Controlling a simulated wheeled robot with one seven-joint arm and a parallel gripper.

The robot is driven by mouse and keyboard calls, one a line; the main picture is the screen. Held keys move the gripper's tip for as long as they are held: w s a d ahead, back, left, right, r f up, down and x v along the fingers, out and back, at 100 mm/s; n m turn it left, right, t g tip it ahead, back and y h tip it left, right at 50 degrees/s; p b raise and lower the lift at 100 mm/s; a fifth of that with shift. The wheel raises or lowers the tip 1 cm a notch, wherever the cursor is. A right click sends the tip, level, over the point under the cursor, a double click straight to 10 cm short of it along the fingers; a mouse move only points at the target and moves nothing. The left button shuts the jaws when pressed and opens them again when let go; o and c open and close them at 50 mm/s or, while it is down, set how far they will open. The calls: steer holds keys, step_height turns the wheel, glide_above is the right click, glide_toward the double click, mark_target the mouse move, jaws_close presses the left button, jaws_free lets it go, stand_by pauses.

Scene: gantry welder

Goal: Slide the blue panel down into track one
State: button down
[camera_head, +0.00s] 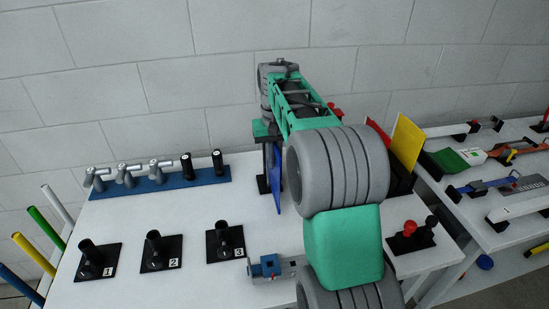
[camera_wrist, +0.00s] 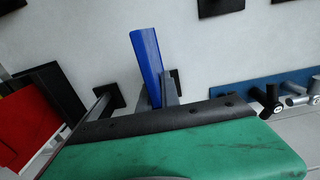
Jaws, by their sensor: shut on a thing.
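The blue panel (camera_head: 277,185) hangs edge-on below my gripper (camera_head: 268,146), near the middle of the white table in the head view. In the wrist view the blue panel (camera_wrist: 147,62) stands out between the fingers of my gripper (camera_wrist: 158,92), which is shut on it. A dark rack (camera_head: 402,184) right of my arm holds a yellow panel (camera_head: 407,138) and a red panel (camera_head: 378,133). The red panel (camera_wrist: 22,122) also shows at the left of the wrist view. My arm hides part of the rack. I cannot tell which slot is track one.
Posts numbered 1 (camera_head: 88,259), 2 (camera_head: 154,249) and 3 (camera_head: 223,239) stand front left. A blue rail (camera_head: 170,183) with several metal and black fittings lies behind them. A blue-and-grey clamp-like part (camera_head: 268,267) sits at the front edge. A second table (camera_head: 518,227) stands right.

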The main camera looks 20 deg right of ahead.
steer(key=shift+f, duration=0.25)
steer(key=c, duration=1.5)
jaws_free()
steer(key=shift+r, duration=0.1)
